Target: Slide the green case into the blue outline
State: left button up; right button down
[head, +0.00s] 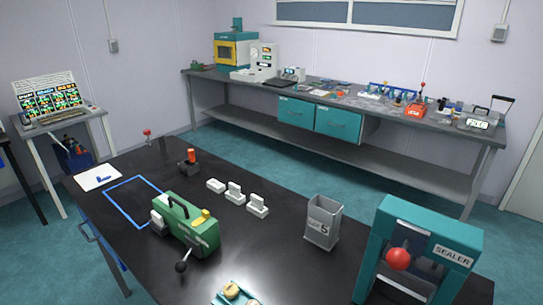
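The green case (192,224) stands upright on the black table, with a yellow part on top, white parts on its left end and a black-knobbed lever at its front. The blue outline (121,212) is a rectangle marked on the table to the left of the case. The case stands at the outline's right side and hides part of its right edge. Most of the outline's inside is bare. I cannot tell whether the case's left end overlaps the line. Neither of my grippers is in view.
A white sheet (97,177) lies left of the outline. An orange-topped device (188,161) and several white blocks (234,192) stand behind the case. A grey bin (322,221) and the teal sealer (428,240) stand to the right. A teal tray (220,296) is in front.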

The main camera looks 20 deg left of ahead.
aim_at(202, 245)
jog(key=j+z, duration=0.6)
jog(key=z, duration=0.15)
jog(key=k+j+z, duration=0.15)
jog(key=j+z, duration=0.25)
jog(key=k+j+z, duration=0.1)
jog(key=z, duration=0.25)
jog(key=j, duration=0.1)
